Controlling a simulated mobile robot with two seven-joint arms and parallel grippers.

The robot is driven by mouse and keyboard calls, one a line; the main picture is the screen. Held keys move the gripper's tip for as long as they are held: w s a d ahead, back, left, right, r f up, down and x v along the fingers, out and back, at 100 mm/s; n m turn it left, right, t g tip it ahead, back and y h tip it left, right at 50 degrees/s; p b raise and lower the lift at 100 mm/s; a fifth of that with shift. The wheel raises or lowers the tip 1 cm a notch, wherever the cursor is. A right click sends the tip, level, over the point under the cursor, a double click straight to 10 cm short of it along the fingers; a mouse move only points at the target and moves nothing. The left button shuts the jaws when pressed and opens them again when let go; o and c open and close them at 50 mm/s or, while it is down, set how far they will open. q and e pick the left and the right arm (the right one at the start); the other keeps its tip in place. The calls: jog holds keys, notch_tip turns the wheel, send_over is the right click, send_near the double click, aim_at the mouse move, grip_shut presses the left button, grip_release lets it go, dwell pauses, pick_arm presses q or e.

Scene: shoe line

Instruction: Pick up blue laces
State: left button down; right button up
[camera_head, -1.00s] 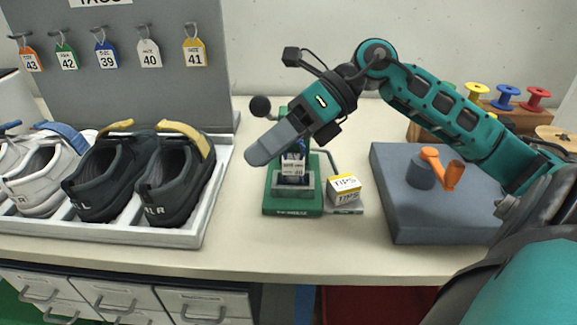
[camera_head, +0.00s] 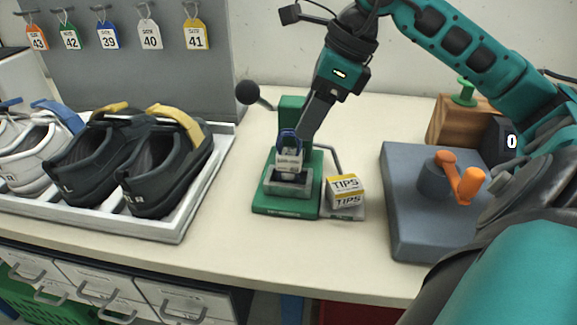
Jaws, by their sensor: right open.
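The blue laces (camera_head: 286,136) are a small bundle with a white paper band (camera_head: 289,160). They stand upright in the grey holder (camera_head: 287,184) of a green tipping press (camera_head: 275,205). My right gripper (camera_head: 306,132) points down and a little left, with its fingertip end just right of the top of the laces. It is open. Its fingers overlap in this view, so the gap between them is hidden, and I cannot tell whether a finger touches the laces. My left gripper is not in view.
A yellow and white TIPS box (camera_head: 346,190) stands right of the press. The press's black lever knob (camera_head: 248,92) sticks up at left. A tray (camera_head: 182,226) of shoes lies left. A grey block (camera_head: 412,232) with an orange crank (camera_head: 458,178) stands right.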

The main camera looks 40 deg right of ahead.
aim_at(290, 151)
jog(key=x, duration=0.9)
jog(key=shift+w+d+f, duration=0.1)
jog(key=shift+w+f, duration=0.1)
jog(key=shift+w, duration=0.05)
grip_shut()
jog(key=shift+r, duration=0.1)
